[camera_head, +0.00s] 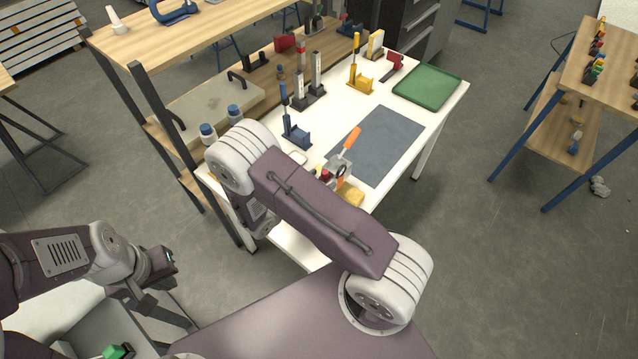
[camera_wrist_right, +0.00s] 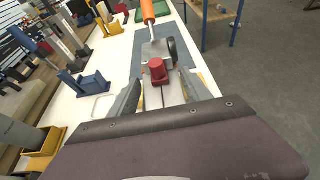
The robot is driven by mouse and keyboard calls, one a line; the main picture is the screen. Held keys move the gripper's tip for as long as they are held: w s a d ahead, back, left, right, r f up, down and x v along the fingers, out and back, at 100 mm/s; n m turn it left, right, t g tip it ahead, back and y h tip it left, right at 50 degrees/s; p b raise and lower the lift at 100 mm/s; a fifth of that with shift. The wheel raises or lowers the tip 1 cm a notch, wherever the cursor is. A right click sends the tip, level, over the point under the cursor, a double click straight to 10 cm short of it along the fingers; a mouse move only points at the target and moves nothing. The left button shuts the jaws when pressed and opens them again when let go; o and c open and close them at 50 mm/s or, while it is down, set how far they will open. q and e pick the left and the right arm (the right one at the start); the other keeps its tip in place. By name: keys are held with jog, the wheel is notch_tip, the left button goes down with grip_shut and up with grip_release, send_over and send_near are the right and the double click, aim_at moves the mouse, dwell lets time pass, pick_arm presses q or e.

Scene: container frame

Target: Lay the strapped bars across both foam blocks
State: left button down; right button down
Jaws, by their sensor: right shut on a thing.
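My right gripper (camera_head: 333,178) is over the near part of the white table, mostly hidden by my own arm in the head view. In the right wrist view, its fingers (camera_wrist_right: 163,98) are shut on a grey metal clamp-like tool (camera_wrist_right: 152,50) with an orange handle and a red knob. The tool also shows in the head view (camera_head: 348,146), its handle tilted up. A yellow block (camera_head: 350,196) lies beside the gripper. I cannot clearly make out strapped bars or two foam blocks. My left gripper (camera_head: 150,300) is low at the left, away from the table; its jaws are unclear.
A blue-grey mat (camera_head: 388,142) and a green tray (camera_head: 428,86) lie farther along the white table. A blue-handled clamp (camera_head: 296,130) and a yellow clamp (camera_head: 359,80) stand near its left side. Wooden shelving (camera_head: 210,40) borders the table on the left.

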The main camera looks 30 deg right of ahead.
jog(key=shift+w+f, duration=0.1)
jog(key=shift+f, duration=0.75)
jog(key=shift+f, duration=0.2)
jog(key=shift+f+b, duration=0.45)
jog(key=shift+b, duration=0.15)
jog(key=shift+c, duration=2.3)
grip_release()
